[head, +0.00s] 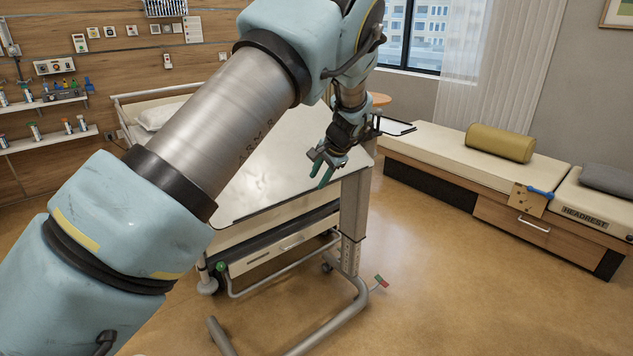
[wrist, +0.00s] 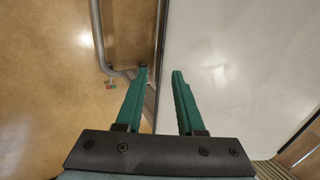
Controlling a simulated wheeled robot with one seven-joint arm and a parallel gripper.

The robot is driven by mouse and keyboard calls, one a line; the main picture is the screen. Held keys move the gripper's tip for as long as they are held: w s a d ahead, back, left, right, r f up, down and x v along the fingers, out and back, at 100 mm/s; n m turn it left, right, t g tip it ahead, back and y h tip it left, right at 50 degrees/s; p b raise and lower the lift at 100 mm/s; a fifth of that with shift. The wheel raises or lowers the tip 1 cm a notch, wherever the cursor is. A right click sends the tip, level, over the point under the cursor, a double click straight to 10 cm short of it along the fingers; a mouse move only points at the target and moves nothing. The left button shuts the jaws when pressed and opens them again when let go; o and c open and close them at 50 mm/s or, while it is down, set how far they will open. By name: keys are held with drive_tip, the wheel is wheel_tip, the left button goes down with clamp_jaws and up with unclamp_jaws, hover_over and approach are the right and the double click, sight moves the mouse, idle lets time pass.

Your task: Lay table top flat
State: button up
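The table top (head: 262,185) is a pale, glossy panel on a wheeled overbed table, in front of the bed. Its near edge runs from lower left up to the right; I cannot tell its exact tilt. It fills the right of the wrist view (wrist: 235,60). My gripper (head: 320,168), with green fingers, is over the right end of the top in the head view. In the wrist view my gripper (wrist: 160,73) is open and empty, with the left finger by the top's edge and the right finger over the white surface. Contact with the edge is unclear.
The table's column (head: 353,212) and tubular base (head: 335,322) stand on the floor, with a red-green pedal (head: 381,283). A bed (head: 155,115) lies behind. A bench (head: 440,150) with a yellow bolster (head: 500,143) stands at right. The floor between is clear.

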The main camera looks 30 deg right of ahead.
sight(311, 189)
drive_tip(key=shift+p+x, duration=0.3)
drive_tip(key=shift+x, duration=1.6)
drive_tip(key=shift+w+a, duration=0.1)
clamp_jaws()
drive_tip(key=shift+r, duration=0.1)
